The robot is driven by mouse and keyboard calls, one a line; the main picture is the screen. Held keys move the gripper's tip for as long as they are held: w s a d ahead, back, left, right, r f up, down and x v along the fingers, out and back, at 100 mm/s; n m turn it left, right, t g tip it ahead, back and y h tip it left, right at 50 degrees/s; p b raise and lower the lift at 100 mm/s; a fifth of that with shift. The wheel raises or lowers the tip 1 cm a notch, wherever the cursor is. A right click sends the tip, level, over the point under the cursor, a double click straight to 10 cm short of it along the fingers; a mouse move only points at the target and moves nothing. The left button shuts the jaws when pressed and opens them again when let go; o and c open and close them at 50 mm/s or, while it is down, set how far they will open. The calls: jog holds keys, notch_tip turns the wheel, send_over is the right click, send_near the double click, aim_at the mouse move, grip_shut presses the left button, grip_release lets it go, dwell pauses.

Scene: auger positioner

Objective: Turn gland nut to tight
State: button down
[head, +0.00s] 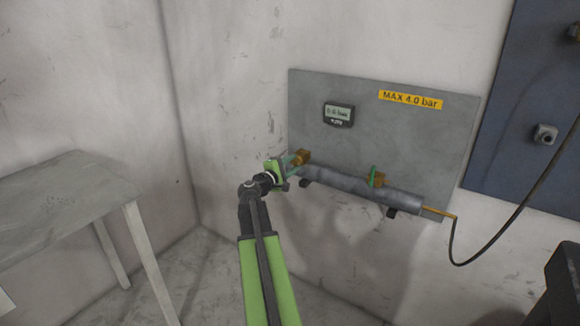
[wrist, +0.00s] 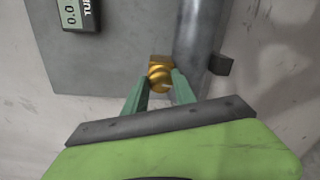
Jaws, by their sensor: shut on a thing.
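The gland nut (head: 302,157) is a brass fitting at the left end of the grey pipe (head: 345,184), which is fixed to a grey wall panel. In the wrist view the brass nut (wrist: 160,72) sits between the fingertips, beside the pipe (wrist: 196,45). My gripper (head: 296,163) is shut on it. Its green fingers (wrist: 158,86) touch the nut on both sides and hide part of it. Any marking for tight on the nut does not show.
The panel (head: 390,130) carries a small display (head: 338,114) and a yellow "MAX 4.0 bar" label (head: 410,100). A black hose (head: 452,240) hangs at right. A grey table (head: 70,195) stands at left.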

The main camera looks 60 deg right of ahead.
jog(key=shift+w, duration=0.15)
jog(key=c, duration=1)
grip_release()
jog(key=a, duration=1.7)
jog(key=shift+w+a+r, duration=0.1)
jog(key=shift+a+r, duration=0.05)
jog(key=shift+r, duration=0.1)
jog(key=shift+w, duration=0.1)
